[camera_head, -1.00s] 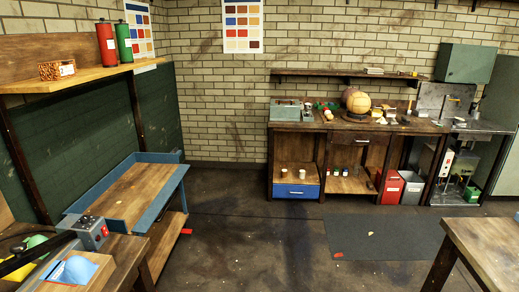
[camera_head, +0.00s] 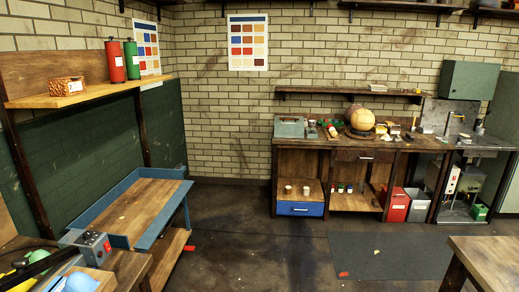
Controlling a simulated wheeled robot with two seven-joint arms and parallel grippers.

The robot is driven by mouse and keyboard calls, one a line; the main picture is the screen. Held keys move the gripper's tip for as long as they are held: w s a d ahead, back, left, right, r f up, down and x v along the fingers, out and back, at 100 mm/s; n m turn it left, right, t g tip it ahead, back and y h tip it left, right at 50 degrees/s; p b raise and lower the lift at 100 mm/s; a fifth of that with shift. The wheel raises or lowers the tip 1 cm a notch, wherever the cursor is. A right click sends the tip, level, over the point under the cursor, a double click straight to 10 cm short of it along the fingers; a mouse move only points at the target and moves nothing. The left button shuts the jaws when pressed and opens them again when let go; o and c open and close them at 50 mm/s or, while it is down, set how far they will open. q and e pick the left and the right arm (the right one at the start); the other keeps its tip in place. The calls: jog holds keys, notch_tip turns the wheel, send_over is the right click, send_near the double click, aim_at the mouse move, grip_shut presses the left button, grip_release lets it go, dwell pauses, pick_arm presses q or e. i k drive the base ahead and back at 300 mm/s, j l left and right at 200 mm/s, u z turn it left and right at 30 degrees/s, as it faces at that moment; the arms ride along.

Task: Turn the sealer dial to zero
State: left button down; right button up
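A dial's setting is too small to read. A long black bar (camera_head: 28,270) lies to its left at the picture edge and may be part of the sealer. Neither of my grippers is in view.
A blue-edged wooden table (camera_head: 140,205) stands behind the box. The workbench (camera_head: 310,141) at the back wall carries a tan ball (camera_head: 362,119). A wooden table corner (camera_head: 490,258) is at lower right. The floor (camera_head: 255,225) between is mostly clear.

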aim_at(86, 235)
jog(key=u, duration=1.4)
